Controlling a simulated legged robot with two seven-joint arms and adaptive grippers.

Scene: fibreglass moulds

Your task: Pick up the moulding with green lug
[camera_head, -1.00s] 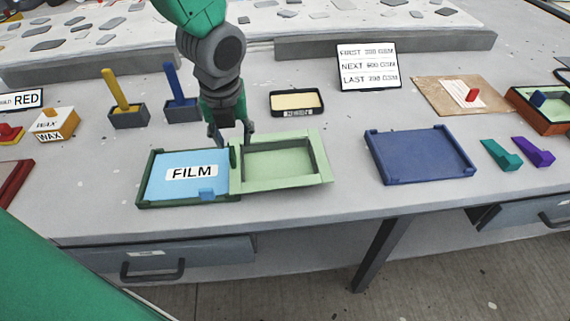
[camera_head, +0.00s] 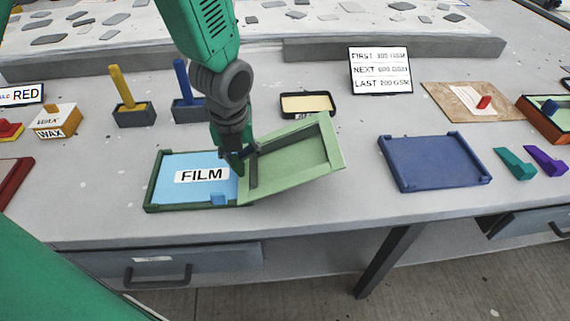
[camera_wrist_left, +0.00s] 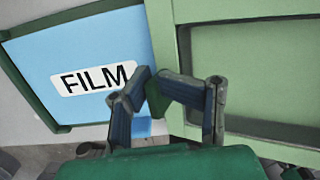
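The pale green moulding (camera_head: 292,160) is a shallow rectangular frame with a recessed panel. It is tilted, its right side raised off the bench and its left edge low beside the film tray. It also shows in the left wrist view (camera_wrist_left: 245,12). My left gripper (camera_head: 240,168) is at the moulding's left edge. In the left wrist view its fingertips (camera_wrist_left: 157,85) are close together around a small dark green lug (camera_wrist_left: 156,100). The lug is mostly hidden in the head view. My right gripper is not in view.
The dark green film tray (camera_head: 180,208) with a blue film sheet (camera_head: 178,165) adjoins the moulding. A blue tray (camera_head: 435,160) lies to the right, with teal (camera_head: 515,163) and purple (camera_head: 546,159) pieces beyond. A black-rimmed dish (camera_head: 307,103) stands behind. Bench between moulding and blue tray is clear.

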